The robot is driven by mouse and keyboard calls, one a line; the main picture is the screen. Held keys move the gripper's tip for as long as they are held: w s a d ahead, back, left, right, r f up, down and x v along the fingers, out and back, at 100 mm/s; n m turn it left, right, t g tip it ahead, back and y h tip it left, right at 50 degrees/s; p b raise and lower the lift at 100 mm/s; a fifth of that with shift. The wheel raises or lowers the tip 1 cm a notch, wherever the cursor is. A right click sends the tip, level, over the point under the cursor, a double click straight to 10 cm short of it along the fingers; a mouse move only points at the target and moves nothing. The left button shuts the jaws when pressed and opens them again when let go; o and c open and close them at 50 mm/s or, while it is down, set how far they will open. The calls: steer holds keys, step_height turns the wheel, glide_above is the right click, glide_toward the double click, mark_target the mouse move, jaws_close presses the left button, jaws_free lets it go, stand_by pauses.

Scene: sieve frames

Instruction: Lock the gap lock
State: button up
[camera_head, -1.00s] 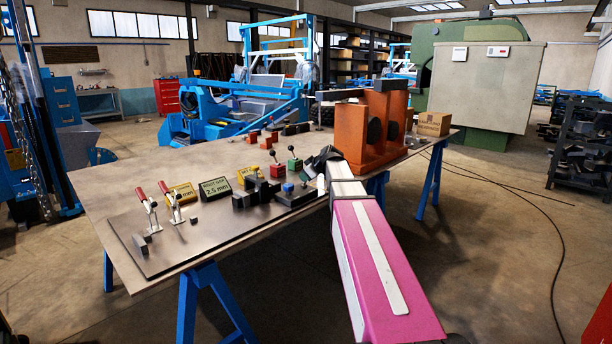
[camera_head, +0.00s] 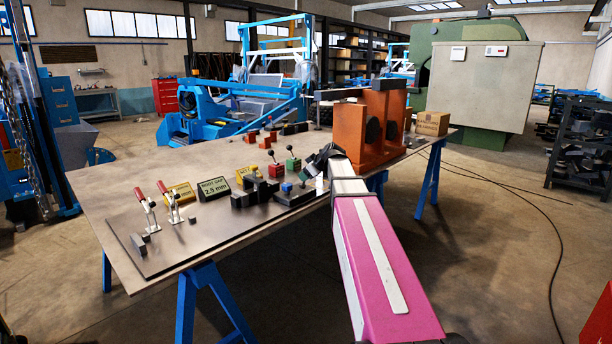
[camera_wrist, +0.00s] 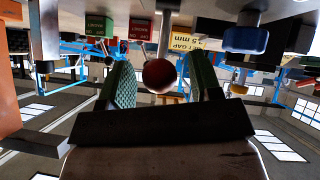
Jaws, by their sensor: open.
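In the wrist view, which shows the place upside down, my gripper (camera_wrist: 160,68) is open, its two green ribbed pads apart. A dark red ball knob (camera_wrist: 159,75) on a pale rod shows between the pads, with no visible contact; its depth is unclear. A blue knob (camera_wrist: 246,40) is to the right. Behind are a small green block (camera_wrist: 99,26) and a red block (camera_wrist: 140,28) with labels too small to read. In the head view my gripper (camera_head: 320,158) is over the table's right part, beside the green block (camera_head: 293,165) and red block (camera_head: 277,171). I cannot tell which part is the gap lock.
A large orange bracket (camera_head: 350,135) stands close behind and right of my gripper.

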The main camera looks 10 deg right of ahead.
steer(key=v, duration=0.9)
steer(key=shift+f, duration=0.1)
steer(key=s+a+f+m+g+h, duration=0.1)
steer(key=s+a+f+m+g, duration=0.1)
steer(key=s+f, duration=0.6)
steer(key=s+a+f+m+g+h, duration=0.2)
steer(key=s+f, duration=0.7)
steer(key=f, duration=0.8)
steer(key=s+a+f+m+g+h, duration=0.2)
steer(key=s+f+m+g, duration=0.3)
steer(key=s+f, duration=0.4)
step_height(320, 180, down, 3)
steer(key=shift+a+f+m, duration=0.2)
steer(key=shift+a+m, duration=0.1)
steer(key=shift+a, duration=0.35)
